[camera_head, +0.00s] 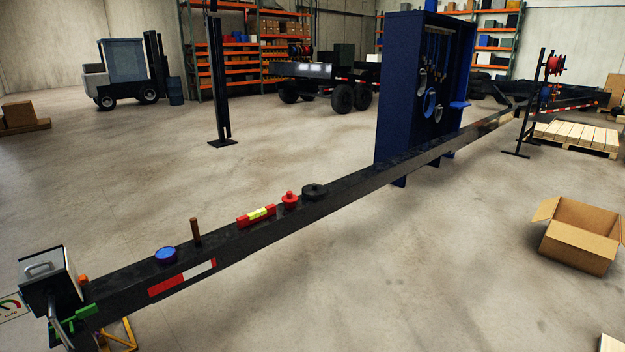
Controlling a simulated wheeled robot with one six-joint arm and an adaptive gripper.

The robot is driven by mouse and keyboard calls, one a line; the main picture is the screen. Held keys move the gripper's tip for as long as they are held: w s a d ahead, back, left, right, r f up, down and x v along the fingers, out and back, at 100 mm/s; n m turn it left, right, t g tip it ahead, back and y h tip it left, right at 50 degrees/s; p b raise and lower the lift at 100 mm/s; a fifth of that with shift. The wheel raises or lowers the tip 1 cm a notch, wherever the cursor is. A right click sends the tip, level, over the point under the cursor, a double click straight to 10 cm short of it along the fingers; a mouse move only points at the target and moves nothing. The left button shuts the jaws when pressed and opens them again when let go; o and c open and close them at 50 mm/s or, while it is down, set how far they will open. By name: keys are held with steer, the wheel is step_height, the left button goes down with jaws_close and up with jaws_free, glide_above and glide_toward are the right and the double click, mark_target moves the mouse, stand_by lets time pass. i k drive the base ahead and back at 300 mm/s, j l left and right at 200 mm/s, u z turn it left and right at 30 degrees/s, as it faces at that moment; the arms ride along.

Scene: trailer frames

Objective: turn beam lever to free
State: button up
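A long black beam (345,190) runs from the lower left to the far right. At its near end stands a grey box with a handle (48,273). A green part (78,313) lies on the beam end beside this box. A grey bar (62,334) hangs below it, cut near the picture edge. I cannot tell for sure which of these is the beam lever, or its position. A gauge plate marked LOAD (12,306) is partly visible at the left edge. My gripper is not in view.
On the beam are a blue round item (165,255), a brown peg (196,232), a level (257,215) and a red knob (290,200). A yellow stand (124,335) is under the near end. An open carton (580,236) lies right. Floor between is clear.

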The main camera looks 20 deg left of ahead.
mark_target(82, 280)
steer(key=i+u, duration=0.2)
steer(key=i, duration=0.25)
steer(key=i+l+u, duration=0.15)
steer(key=i, duration=0.25)
steer(key=i+l+u, duration=0.15)
steer(key=i+u, duration=0.3)
steer(key=i+l+u, duration=0.25)
steer(key=u, duration=0.2)
steer(key=i+l+u, duration=0.25)
steer(key=u, duration=0.15)
steer(key=i+l+u, duration=0.2)
steer(key=l+u, duration=0.25)
steer(key=i+l+u, duration=0.1)
steer(key=l+u, duration=0.35)
steer(key=l, duration=0.15)
steer(key=l+u, duration=0.45)
steer(key=i+l, duration=0.15)
steer(key=i+l+u, duration=0.1)
steer(key=l, duration=0.25)
steer(key=i+l+u, duration=0.1)
steer(key=i, duration=0.35)
steer(key=i+l, duration=0.35)
steer(key=i+u, duration=0.05)
